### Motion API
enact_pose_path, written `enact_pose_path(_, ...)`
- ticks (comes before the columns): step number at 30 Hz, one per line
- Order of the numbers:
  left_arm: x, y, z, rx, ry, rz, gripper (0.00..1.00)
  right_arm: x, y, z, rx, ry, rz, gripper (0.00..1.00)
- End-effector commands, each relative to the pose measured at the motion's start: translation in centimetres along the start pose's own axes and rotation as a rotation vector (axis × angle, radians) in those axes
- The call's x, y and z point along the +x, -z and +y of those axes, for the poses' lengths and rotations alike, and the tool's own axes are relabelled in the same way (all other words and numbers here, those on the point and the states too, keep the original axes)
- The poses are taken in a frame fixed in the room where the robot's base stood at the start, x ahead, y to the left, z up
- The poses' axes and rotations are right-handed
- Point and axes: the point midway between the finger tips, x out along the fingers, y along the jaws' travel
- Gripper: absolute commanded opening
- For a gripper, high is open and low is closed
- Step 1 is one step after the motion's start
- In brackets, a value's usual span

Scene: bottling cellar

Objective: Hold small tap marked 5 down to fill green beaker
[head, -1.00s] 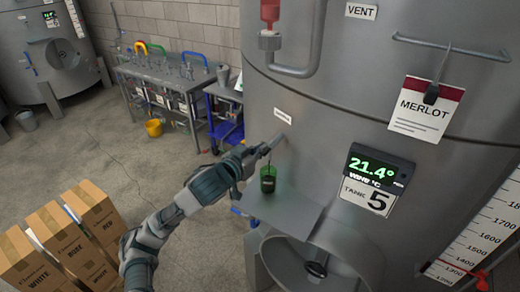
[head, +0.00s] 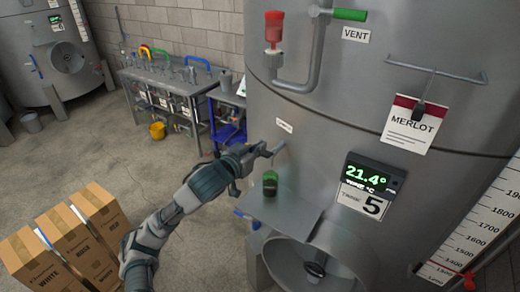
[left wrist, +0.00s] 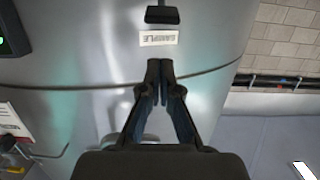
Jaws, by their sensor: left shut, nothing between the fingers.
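The green beaker (head: 270,184) stands upright on a metal shelf on the front of tank 5. Its lower part looks dark; I cannot read its level exactly. My left gripper (head: 267,150) is above the beaker, close to the tank wall where the small tap sits, and it hides most of the tap. In the left wrist view the gripper (left wrist: 160,70) is shut and empty, its fingertips together below the upside-down SAMPLE label (left wrist: 158,38). A black block (left wrist: 162,14) shows beyond the label, probably the tap's lever. I see no clear stream. My right gripper is out of view.
The big tank fills the right side, with the tank 5 sign (head: 367,202), a temperature display (head: 370,178) and a Merlot card (head: 409,125). The metal shelf (head: 285,215) juts out above a round hatch (head: 315,266). Boxes (head: 70,240) stand at lower left. Floor between is clear.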

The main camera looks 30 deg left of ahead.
Motion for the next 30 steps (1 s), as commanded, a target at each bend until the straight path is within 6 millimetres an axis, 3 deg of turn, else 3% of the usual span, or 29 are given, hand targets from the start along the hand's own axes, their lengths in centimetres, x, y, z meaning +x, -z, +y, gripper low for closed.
enact_pose_path(1,-1.1,-0.9,0.0,0.005,0.0,-0.001,0.0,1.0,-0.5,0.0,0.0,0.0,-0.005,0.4)
enact_pose_path(6,-4.7,-0.9,-0.3,0.0,0.0,-0.002,0.0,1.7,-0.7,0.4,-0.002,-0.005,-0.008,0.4)
enact_pose_path(12,-7.3,-0.8,-0.5,-0.003,0.0,-0.004,0.0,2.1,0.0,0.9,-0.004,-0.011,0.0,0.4)
enact_pose_path(24,-8.1,-0.5,0.2,0.002,-0.002,-0.004,0.0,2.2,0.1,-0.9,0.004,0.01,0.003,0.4)
enact_pose_path(30,-8.1,-0.6,0.0,0.001,-0.001,-0.004,0.0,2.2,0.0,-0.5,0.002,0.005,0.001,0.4)
